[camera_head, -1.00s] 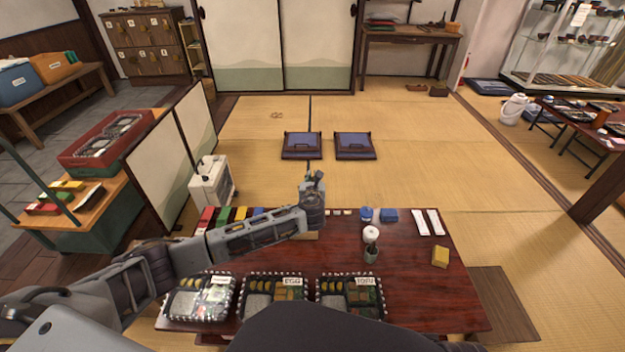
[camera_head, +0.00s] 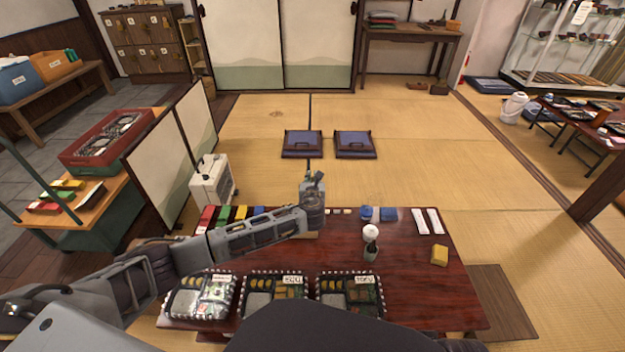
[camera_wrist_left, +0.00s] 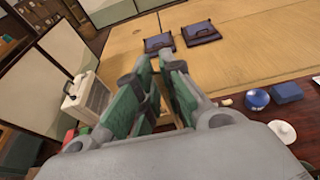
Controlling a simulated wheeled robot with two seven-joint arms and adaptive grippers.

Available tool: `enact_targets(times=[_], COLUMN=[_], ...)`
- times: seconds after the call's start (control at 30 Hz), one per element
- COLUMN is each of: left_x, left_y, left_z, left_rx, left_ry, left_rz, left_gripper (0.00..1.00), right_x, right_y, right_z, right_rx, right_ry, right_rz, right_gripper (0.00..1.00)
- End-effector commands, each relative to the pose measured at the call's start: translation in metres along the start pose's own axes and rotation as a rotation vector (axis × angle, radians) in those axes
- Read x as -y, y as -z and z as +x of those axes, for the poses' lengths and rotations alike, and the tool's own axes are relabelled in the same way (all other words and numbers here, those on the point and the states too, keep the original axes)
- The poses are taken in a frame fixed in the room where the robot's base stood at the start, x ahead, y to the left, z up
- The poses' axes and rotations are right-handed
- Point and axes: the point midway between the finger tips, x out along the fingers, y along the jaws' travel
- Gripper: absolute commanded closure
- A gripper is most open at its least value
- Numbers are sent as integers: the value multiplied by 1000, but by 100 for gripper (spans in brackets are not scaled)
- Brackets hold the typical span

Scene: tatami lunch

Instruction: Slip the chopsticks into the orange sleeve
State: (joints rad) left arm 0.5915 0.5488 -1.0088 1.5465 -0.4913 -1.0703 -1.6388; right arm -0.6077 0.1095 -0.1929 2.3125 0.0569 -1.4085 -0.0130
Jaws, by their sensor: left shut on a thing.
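My left gripper (camera_head: 312,190) is above the back edge of the dark red table (camera_head: 410,290), with its arm reaching in from the left. In the left wrist view its green-padded fingers (camera_wrist_left: 160,90) are close together around a thing mostly hidden between them; I cannot make out what it is. My right gripper is not in view.
Bento boxes (camera_head: 200,297) line the table's front.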

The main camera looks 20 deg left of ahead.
Motion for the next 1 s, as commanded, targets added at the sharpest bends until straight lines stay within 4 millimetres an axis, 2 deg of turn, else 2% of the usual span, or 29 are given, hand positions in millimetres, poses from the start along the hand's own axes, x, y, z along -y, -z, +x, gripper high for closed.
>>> enact_targets(times=[1.0], left_x=[0], left_y=[11], left_z=[4], left_rx=[0], left_ry=[1], left_rz=[-1], left_gripper=[98], right_x=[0], right_y=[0], right_z=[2], right_rx=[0], right_ry=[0], right_rz=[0], right_gripper=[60])
